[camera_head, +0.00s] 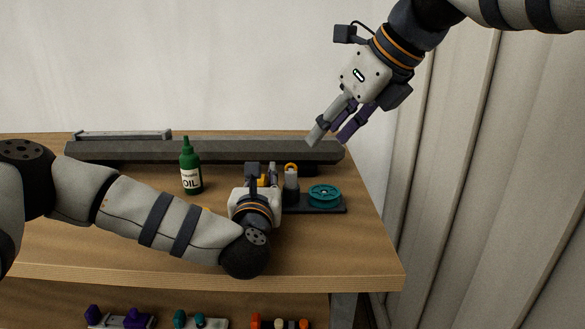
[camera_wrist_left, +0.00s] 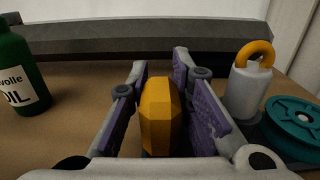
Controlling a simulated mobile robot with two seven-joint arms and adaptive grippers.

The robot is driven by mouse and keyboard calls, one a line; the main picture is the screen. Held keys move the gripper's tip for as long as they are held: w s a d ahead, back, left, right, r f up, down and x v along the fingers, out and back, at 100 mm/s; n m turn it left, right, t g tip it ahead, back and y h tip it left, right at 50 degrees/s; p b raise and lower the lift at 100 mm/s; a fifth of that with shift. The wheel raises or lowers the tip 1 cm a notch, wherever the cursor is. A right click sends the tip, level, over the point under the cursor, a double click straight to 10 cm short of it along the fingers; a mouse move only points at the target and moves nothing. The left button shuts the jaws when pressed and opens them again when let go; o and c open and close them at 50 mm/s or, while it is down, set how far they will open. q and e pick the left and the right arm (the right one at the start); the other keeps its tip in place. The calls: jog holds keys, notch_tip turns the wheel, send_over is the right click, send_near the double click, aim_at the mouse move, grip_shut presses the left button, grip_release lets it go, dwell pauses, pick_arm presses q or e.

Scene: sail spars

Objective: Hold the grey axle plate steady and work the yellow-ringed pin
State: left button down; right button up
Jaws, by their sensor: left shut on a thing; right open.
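The dark grey axle plate (camera_head: 328,210) lies near the right end of the table and carries a teal wheel (camera_head: 324,194). The pin (camera_head: 291,186) stands upright left of the wheel with a yellow ring on top; in the left wrist view the pin (camera_wrist_left: 247,95) is right of my fingers. My left gripper (camera_head: 268,179) is low beside the pin, shut on a faceted yellow block (camera_wrist_left: 159,115). The block's lower end is hidden, so I cannot tell how it joins the plate.
A green oil bottle (camera_head: 191,168) stands left of my left gripper. A long dark grey beam (camera_head: 210,150) lies across the back of the table. Several small parts (camera_head: 122,319) sit on the shelf below. The table's right edge is close to the plate.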

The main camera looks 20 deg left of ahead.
pick_arm(q)
jog(key=shift+s+f, duration=0.1)
jog(key=shift+f, duration=0.5)
jog(key=c, duration=1.5)
grip_release()
jog(key=shift+c, duration=0.2)
jog(key=shift+o, duration=0.9)
jog(key=shift+r, duration=0.15)
